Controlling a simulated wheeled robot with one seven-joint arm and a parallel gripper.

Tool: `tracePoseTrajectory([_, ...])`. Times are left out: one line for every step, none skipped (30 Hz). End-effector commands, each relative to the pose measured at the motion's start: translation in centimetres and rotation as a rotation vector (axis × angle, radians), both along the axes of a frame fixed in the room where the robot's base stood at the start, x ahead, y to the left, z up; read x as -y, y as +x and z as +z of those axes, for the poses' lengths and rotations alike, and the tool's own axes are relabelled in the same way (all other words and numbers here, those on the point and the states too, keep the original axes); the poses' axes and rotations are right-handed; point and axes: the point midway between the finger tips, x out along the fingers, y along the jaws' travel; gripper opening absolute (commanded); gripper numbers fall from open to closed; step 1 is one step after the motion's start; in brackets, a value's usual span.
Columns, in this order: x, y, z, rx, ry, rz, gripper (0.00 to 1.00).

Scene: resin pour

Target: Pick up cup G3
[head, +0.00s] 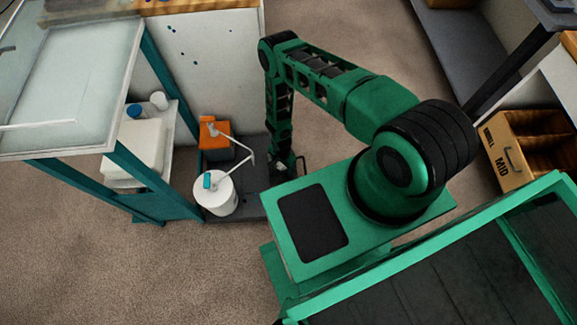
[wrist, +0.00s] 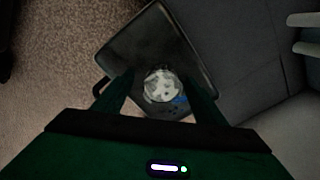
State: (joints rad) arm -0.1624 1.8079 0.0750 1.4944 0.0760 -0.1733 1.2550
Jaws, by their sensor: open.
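A round cup (wrist: 162,86) with a whitish, mottled top shows in the wrist view, seen from above. No label can be read on it, so I cannot tell whether it is G3. It sits in or on a dark square tray (wrist: 150,42), with a small blue patch beside its lower right. My gripper (wrist: 160,78) is open, with one dark finger on each side of the cup. I cannot tell whether either finger touches it. In the head view my arm reaches down at the middle, and the cup is hidden there.
A teal-framed table (head: 150,62) is on the left. Carpet (head: 120,260) is clear at lower left.

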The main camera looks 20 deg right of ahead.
Motion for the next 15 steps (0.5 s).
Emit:
tracePoseTrajectory([0.0, 0.0, 0.01, 0.0, 0.0, 0.0, 0.65])
tracePoseTrajectory([0.01, 0.0, 0.01, 0.0, 0.0, 0.0, 0.6])
tracePoseTrajectory([0.0, 0.0, 0.01, 0.0, 0.0, 0.0, 0.51])
tracePoseTrajectory([0.01, 0.0, 0.02, 0.0, 0.0, 0.0, 0.43])
tracePoseTrajectory([0.01, 0.0, 0.02, 0.0, 0.0, 0.0, 0.36])
tracePoseTrajectory([0.01, 0.0, 0.02, 0.0, 0.0, 0.0, 0.27])
tracePoseTrajectory([0.01, 0.0, 0.02, 0.0, 0.0, -0.001, 0.24])
tracePoseTrajectory([0.01, 0.0, 0.02, 0.0, 0.0, -0.001, 0.24])
tracePoseTrajectory([0.02, 0.0, 0.02, 0.0, 0.0, -0.001, 0.24])
tracePoseTrajectory([0.02, 0.0, 0.02, 0.0, 0.0, -0.001, 0.24])
tracePoseTrajectory([0.02, 0.0, 0.02, 0.0, 0.0, -0.001, 0.24])
tracePoseTrajectory([0.02, 0.0, 0.02, 0.0, 0.0, -0.001, 0.24])
tracePoseTrajectory([0.02, 0.0, 0.02, 0.0, 0.0, -0.001, 0.24])
tracePoseTrajectory([0.02, 0.0, 0.03, 0.0, 0.0, -0.001, 0.24])
tracePoseTrajectory([0.03, 0.0, 0.05, 0.0, 0.0, -0.001, 0.24])
